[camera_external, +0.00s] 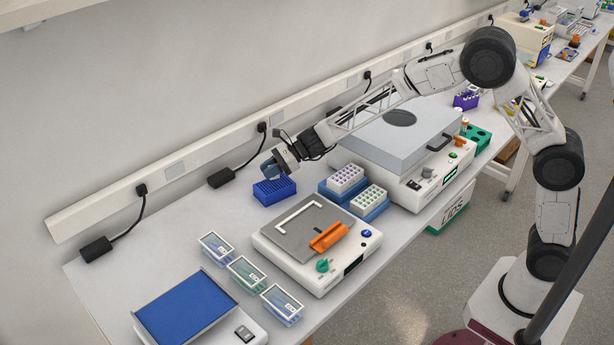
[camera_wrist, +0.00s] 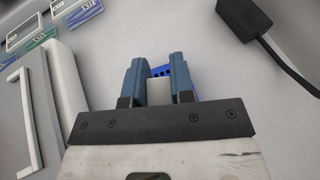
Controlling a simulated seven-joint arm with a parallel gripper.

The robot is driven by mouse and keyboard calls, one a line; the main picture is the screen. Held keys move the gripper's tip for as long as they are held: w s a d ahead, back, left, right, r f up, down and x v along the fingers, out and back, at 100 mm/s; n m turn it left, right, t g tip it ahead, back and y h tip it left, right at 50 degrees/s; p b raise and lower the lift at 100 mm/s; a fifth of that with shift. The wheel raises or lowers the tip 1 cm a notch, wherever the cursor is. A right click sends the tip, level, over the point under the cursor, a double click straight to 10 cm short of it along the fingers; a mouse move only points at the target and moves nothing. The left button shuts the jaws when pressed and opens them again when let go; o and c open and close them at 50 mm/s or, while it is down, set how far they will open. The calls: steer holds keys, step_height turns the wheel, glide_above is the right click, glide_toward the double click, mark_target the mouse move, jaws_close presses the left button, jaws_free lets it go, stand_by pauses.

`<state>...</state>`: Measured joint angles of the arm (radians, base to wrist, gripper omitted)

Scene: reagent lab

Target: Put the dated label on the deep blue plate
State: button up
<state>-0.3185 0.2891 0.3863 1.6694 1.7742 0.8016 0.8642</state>
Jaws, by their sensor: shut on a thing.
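A deep blue plate (camera_external: 274,192) with rows of holes lies on the bench near the wall. Part of it (camera_wrist: 167,68) shows past the fingertips in the wrist view. My gripper (camera_external: 270,172) is just above the plate; its two blue fingers (camera_wrist: 158,64) are shut on a small pale piece (camera_wrist: 160,88), which appears to be the label. No date can be read on it. In the external view the fingers hide this piece, and I cannot tell whether it touches the plate.
Tube racks (camera_external: 347,178) stand right of the plate. A device with a grey top and orange part (camera_external: 328,237) is in front, and a large grey-lidded machine (camera_external: 385,135) is at right. Labelled boxes (camera_external: 247,273) and a blue-topped device (camera_external: 186,307) stand nearer. A black adapter (camera_external: 221,177) lies left.

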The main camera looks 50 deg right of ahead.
steer(key=shift+f, duration=1.4)
steer(key=o, duration=0.9)
steer(key=shift+v, duration=1.15)
steer(key=r, duration=0.5)
steer(key=shift+s+d+r, duration=0.1)
steer(key=shift+d+r, duration=0.2)
steer(key=shift+r, duration=0.9)
